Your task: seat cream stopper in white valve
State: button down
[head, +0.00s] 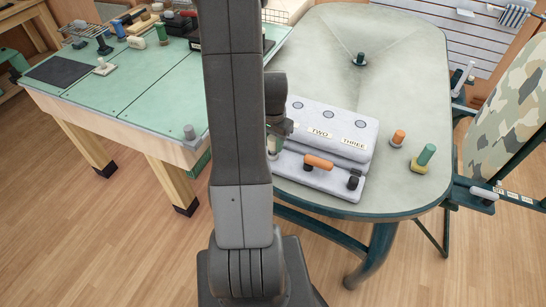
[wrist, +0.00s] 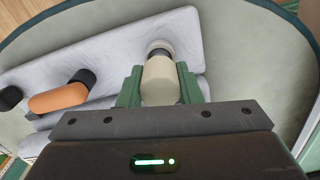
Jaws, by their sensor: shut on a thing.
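My gripper (wrist: 158,88) is shut on the cream stopper (wrist: 158,82), which sits between its green fingers. At the stopper's far end is a dark band, then a pale, whitish round piece (wrist: 159,46) that may be the white valve. I cannot tell whether the stopper is inside it or only in line with it. In the head view my gripper (head: 278,128) is at the left end of the light grey block (head: 345,125), largely hidden by my arm. A pale cylinder (head: 273,147) shows just below it.
The block has labels TWO and THREE and round marks on top. An orange cylinder (head: 318,162) and a black knob (head: 354,182) are at its front. Orange (head: 398,137) and green (head: 426,154) pegs stand to the right. The table's (head: 400,60) back is mostly clear.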

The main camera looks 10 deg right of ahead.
jog(key=shift+f+b, duration=0.85)
jog(key=shift+f, duration=0.15)
dwell(0.7)
jog(key=c, duration=0.9)
grip_release()
jog(key=shift+c, duration=0.2)
jog(key=shift+r, duration=0.1)
notch_tip(320, 180, up, 14)
jog(key=shift+f, duration=0.2)
jog(key=shift+f, duration=0.15)
notch_tip(320, 180, down, 14)
jog(key=shift+r, duration=0.35)
